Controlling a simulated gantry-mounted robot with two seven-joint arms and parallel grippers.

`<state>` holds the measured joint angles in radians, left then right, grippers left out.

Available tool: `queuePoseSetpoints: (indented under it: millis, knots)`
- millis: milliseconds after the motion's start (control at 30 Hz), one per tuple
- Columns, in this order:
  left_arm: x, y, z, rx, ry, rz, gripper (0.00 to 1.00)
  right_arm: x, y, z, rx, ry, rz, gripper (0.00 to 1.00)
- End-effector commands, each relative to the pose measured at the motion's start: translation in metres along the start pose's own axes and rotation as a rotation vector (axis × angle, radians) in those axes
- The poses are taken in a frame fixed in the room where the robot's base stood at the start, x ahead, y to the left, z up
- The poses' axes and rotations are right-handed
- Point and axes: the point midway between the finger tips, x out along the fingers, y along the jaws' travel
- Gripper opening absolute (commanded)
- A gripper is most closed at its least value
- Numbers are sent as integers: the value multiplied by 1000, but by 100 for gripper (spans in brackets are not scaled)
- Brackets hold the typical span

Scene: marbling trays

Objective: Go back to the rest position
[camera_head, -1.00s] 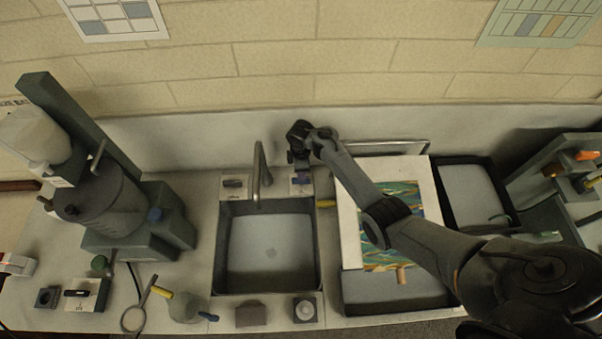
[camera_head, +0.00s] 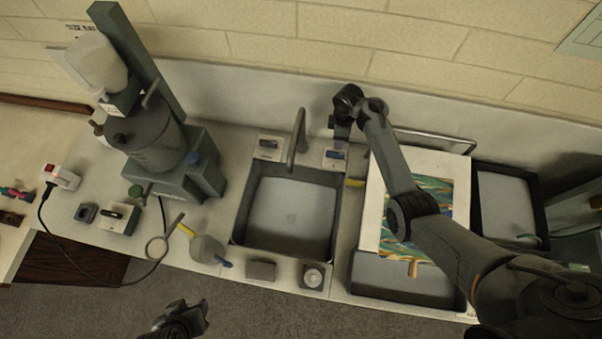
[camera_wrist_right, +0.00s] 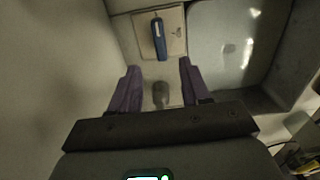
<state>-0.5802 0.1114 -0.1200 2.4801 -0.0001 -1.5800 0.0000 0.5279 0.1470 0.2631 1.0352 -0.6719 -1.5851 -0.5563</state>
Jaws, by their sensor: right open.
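My right gripper (camera_head: 339,143) is above the back right corner of the sink basin (camera_head: 290,215), by a small switch plate with a blue rocker (camera_head: 334,158). My left gripper (camera_head: 182,318) shows at the bottom edge of the head view, over the floor. It is small and dark, so its jaws cannot be made out.
A grey faucet (camera_head: 299,140) rises behind the basin. Right of it are a white board with a marbled sheet (camera_head: 371,215) and a dark tray (camera_head: 538,195). A tall machine (camera_head: 150,140) stands left. A magnifier, a bulb-shaped tool and small blocks lie along the front. Floor in front is clear.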

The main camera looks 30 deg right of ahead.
Motion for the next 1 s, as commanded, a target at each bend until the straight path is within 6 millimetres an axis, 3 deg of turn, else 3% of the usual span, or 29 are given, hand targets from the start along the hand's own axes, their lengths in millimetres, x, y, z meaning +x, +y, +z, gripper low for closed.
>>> queuePoseSetpoints:
  millis: [367,567,767,1000]
  knots:
    - [0,-2,0,6,-1,-5,43,0,0,0,1,-1,1,47]
    - [-6,-3,-1,12,-2,-10,43,1,-12,11,52,-20,32,47]
    - [-20,-4,-6,13,-1,-10,43,-4,-57,32,197,-43,125,47]
    - [-41,-4,-13,9,-1,-8,43,-43,-160,48,414,35,221,47]
